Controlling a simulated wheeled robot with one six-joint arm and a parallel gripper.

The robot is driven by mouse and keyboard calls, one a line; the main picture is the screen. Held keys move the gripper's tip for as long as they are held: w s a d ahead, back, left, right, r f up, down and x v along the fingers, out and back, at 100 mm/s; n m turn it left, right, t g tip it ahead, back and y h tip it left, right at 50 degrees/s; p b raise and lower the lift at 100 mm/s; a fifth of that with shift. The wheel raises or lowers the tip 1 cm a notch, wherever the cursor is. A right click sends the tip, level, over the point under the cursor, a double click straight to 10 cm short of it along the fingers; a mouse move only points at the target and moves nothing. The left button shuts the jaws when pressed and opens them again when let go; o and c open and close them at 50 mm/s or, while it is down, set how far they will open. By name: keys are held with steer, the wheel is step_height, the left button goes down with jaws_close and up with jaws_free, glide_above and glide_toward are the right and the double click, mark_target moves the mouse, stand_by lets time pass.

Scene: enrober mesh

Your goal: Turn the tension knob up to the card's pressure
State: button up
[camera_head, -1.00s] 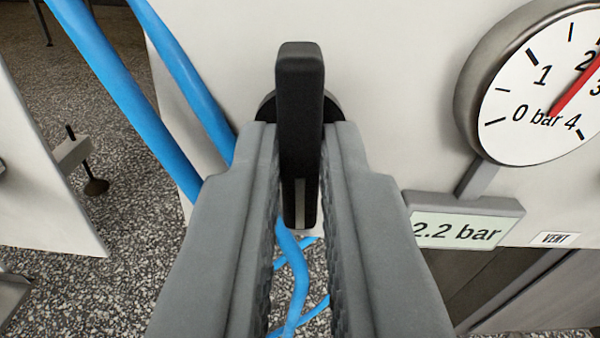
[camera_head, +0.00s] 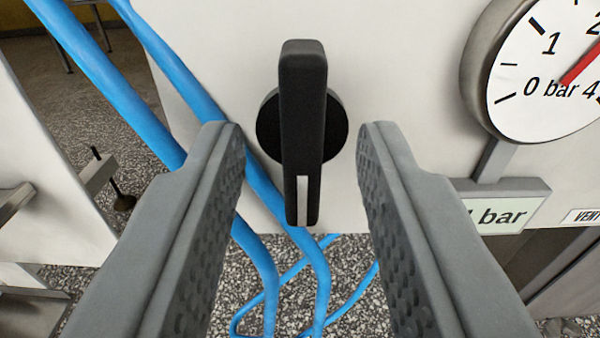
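The tension knob (camera_head: 303,120) is a black bar handle on a round black base, on a pale panel. The bar stands vertical, with a white mark at its lower end. My gripper (camera_head: 302,140) is open, one finger on each side of the bar, with clear gaps and no contact visible. The pressure gauge (camera_head: 540,75) at upper right reads 0 to 4 bar. Its red needle points up and right, its tip cut off by the frame edge. The card (camera_head: 512,212) below it shows "bar"; its number is mostly hidden behind my right finger.
Blue hoses (camera_head: 135,105) run down the left, pass behind my left finger and curve below the knob. A label reading VENT (camera_head: 583,216) is at the right edge. Speckled floor (camera_head: 120,260) shows below and left. A grey bracket (camera_head: 85,190) stands at left.

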steer(key=s, duration=1.7)
steer(key=shift+s+a, duration=0.2)
steer(key=shift+a, duration=0.1)
steer(key=w+d+r+m+y, duration=0.1)
steer(key=d+r, duration=0.3)
steer(key=r, duration=0.9)
steer(key=w+d+r+y, duration=0.1)
steer(key=d+r, duration=0.3)
steer(key=r, duration=0.9)
steer(key=s+d+r, duration=0.4)
steer(key=r, duration=0.4)
steer(key=s+d+r, duration=0.4)
steer(key=s+r, duration=0.1)
steer(key=r, duration=0.4)
steer(key=s+d+r, duration=0.3)
steer(key=s+r, duration=0.1)
steer(key=s, duration=0.3)
steer(key=s+d+r+n+h, duration=0.1)
steer(key=s+d+r, duration=0.2)
steer(key=s, duration=0.5)
steer(key=s+d+r, duration=0.3)
steer(key=s+r, duration=0.3)
steer(key=s, duration=0.2)
steer(key=shift+d+g, duration=0.15)
steer(key=shift+g, duration=0.15)
